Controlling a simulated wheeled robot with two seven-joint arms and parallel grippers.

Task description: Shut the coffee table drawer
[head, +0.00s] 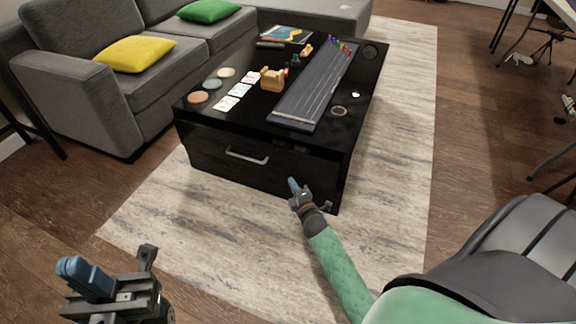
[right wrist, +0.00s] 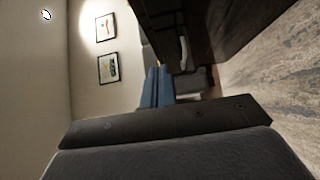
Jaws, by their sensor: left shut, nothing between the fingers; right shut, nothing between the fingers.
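The black coffee table (head: 362,108) stands on the rug in the middle of the head view. Its drawer front (head: 215,166) faces me, with a silver handle (head: 246,157) left of its middle. I cannot clearly tell how far the drawer stands out. My right gripper (head: 293,184) is shut and empty, with its blue fingers by the right part of the drawer front; contact is unclear. The right wrist view shows the blue fingers (right wrist: 158,88) and the handle (right wrist: 183,52) beyond them. My left gripper (head: 73,267) is shut and empty at the lower left, well away from the table.
A long grey board (head: 312,92), cards, coasters and a wooden item (head: 272,79) lie on the tabletop. A grey sofa (head: 65,92) with a yellow pillow (head: 135,53) stands behind left. The pale rug (head: 200,225) is clear in front of the drawer.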

